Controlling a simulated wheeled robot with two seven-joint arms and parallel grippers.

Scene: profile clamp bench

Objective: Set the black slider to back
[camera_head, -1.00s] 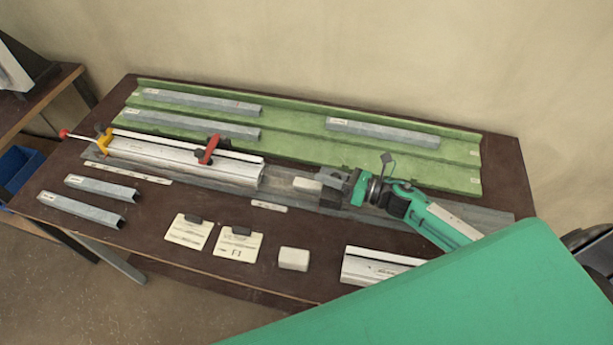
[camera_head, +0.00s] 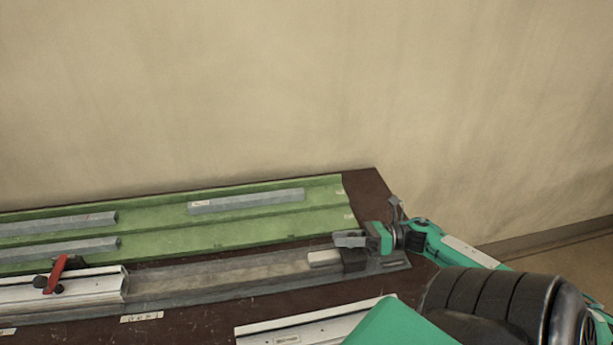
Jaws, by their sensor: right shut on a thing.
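The black slider (camera_head: 354,260) is a dark block near the right end of the long grey rail (camera_head: 220,277), with a pale block (camera_head: 325,258) on its left side. My right gripper (camera_head: 352,240), on a green arm from the right, is shut on the slider. Its fingers partly hide the slider's top. My left gripper is out of view.
A silver profile with a red clamp (camera_head: 57,274) lies on the left of the rail. A green tray (camera_head: 325,217) with grey profiles (camera_head: 245,201) lies behind. Another profile (camera_head: 310,325) lies in front. The rail is bare between clamped profile and slider.

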